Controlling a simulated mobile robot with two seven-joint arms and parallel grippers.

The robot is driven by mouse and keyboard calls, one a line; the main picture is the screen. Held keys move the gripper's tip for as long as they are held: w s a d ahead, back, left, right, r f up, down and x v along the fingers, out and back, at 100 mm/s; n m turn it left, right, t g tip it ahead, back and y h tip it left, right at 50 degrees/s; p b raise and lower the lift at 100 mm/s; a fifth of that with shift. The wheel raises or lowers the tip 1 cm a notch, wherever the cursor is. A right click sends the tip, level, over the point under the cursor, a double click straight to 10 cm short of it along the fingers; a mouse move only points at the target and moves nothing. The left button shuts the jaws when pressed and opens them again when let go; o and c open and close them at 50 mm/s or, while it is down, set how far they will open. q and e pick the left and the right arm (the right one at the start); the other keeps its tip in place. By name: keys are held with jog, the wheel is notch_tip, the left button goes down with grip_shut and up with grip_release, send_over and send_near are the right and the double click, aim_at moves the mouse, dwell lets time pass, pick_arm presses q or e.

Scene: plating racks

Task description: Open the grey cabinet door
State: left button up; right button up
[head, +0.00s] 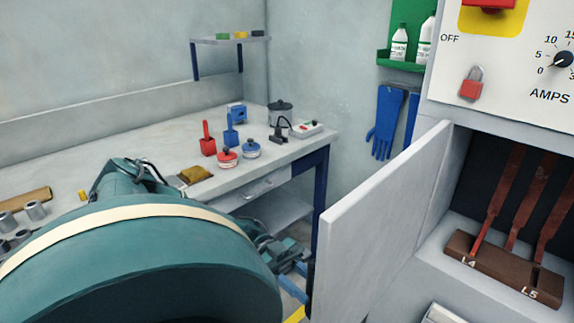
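The grey cabinet door (380,225) stands swung open at the right of the head view, its flat face turned toward the cabinet opening. Inside the grey cabinet (490,285) I see dark red bars on a brown block (510,270) marked L4 and L5. My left arm, large and teal, comes in from the left. My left gripper (293,280) has blue fingers at the door's free edge, beside a dark part that may be a handle. The door partly hides that spot, so its grip is unclear. My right gripper is not in view.
A workbench (130,165) with red and blue scoops, jars, a pot and metal cylinders stands at the left. Blue gloves (386,122) hang below a green bottle shelf (400,62). A red padlock (471,83) is on the white panel above the opening.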

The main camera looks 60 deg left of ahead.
pick_arm(q)
jog(key=s+a+b, duration=0.2)
jog(key=a, duration=0.9)
jog(key=shift+a, duration=0.35)
